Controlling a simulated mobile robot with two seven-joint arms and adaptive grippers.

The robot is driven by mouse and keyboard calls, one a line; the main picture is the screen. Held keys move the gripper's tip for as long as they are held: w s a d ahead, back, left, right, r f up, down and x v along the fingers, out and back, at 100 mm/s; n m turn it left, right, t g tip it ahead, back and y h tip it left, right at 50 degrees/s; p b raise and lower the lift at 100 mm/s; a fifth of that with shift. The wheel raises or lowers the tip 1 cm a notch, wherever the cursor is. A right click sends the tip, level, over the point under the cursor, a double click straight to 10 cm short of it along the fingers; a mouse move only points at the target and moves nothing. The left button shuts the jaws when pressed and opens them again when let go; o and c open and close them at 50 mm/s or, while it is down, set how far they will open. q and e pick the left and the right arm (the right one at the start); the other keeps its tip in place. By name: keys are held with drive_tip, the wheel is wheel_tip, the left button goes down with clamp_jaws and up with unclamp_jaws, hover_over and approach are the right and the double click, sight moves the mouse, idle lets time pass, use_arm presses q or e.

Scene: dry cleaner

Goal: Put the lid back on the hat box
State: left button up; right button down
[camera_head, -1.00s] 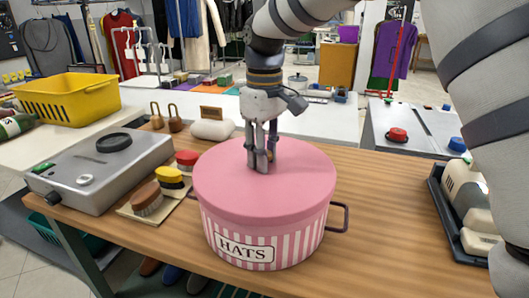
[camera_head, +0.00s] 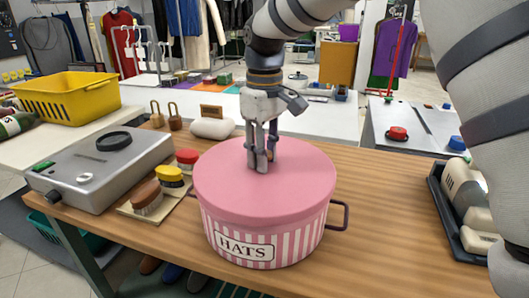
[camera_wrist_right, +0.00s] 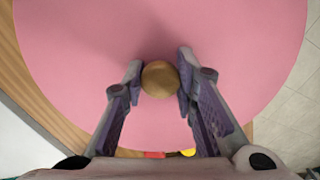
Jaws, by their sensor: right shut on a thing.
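The hat box (camera_head: 290,238) has pink and white stripes, a "HATS" label and a dark side handle, and stands upright on the wooden table. The pink lid (camera_head: 225,190) sits on top of it, covering the opening; I see no clear gap at the front rim. In the right wrist view the lid (camera_wrist_right: 230,50) fills most of the picture, with a round brass-coloured knob (camera_wrist_right: 159,79) at its middle. My right gripper (camera_head: 262,166) points down at the lid's centre, its fingers closed on both sides of the knob. My left gripper is not in view.
Left of the box are brushes (camera_head: 147,198) on a board and a grey metal device (camera_head: 100,170). A yellow basket (camera_head: 68,97) stands behind them. A dark tray (camera_head: 452,222) with bottles is at the right. The wooden table (camera_head: 385,200) is bare between box and tray.

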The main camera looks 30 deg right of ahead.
drive_tip(key=c, duration=0.7)
unclamp_jaws()
drive_tip(key=shift+r, duration=3.55)
clamp_jaws()
drive_tip(key=shift+f, duration=0.15)
